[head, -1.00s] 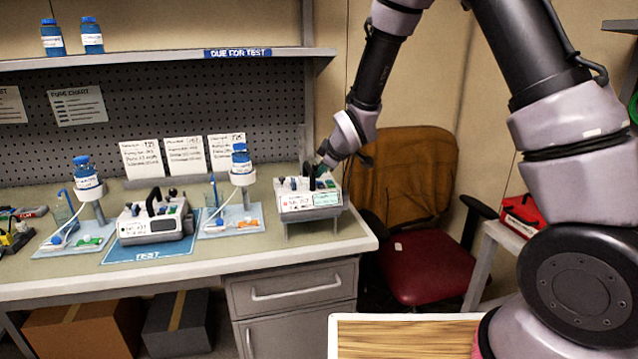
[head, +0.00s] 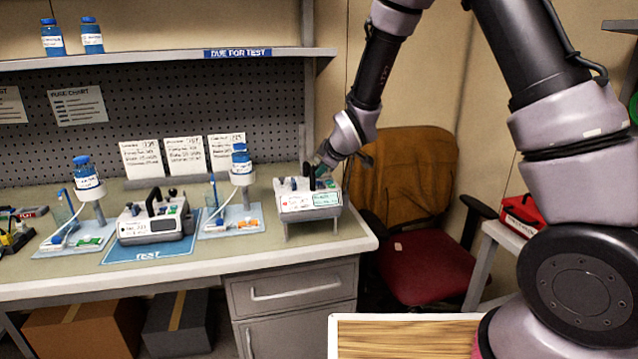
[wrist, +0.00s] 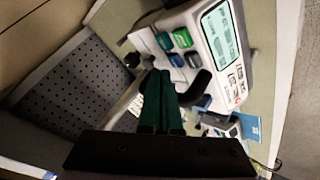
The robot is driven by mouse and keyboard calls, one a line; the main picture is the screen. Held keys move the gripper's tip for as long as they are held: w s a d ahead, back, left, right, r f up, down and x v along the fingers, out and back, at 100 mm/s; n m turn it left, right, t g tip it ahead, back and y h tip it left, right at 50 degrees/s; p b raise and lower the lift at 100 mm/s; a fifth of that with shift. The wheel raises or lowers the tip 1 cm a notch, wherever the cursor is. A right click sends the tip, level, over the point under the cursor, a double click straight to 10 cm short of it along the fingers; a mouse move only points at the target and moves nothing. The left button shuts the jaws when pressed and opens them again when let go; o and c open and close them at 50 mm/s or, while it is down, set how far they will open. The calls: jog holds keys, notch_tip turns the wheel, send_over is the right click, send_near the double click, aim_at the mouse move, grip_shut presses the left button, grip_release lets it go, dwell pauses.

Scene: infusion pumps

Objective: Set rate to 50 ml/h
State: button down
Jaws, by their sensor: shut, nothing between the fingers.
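A white infusion pump (head: 308,202) stands on a small raised stand at the right end of the bench. The same pump (wrist: 240,70) fills the upper right of the wrist view, turned on its side there. Its lit display (wrist: 222,40) shows text too blurred to read. Green and blue buttons (wrist: 173,42) lie beside the display, and a black curved handle or knob (wrist: 197,88) is close to my fingertips. My gripper (head: 319,170) is at the pump's top right. In the wrist view its green-dark fingers (wrist: 160,80) are together and empty. I cannot tell whether they touch the pump.
A second pump (head: 155,222) sits on a blue mat (head: 140,254) further left, between bottle stands. Paper cards (head: 184,155) stand behind. A shelf (head: 170,56) runs above the bench. A chair (head: 425,265) stands right of the bench.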

aim_at(322, 185)
dwell(0.7)
jog(key=shift+f, duration=0.4)
jog(key=shift+f, duration=0.5)
dwell(0.5)
jog(key=shift+r, duration=0.95)
jog(key=shift+r, duration=2.5)
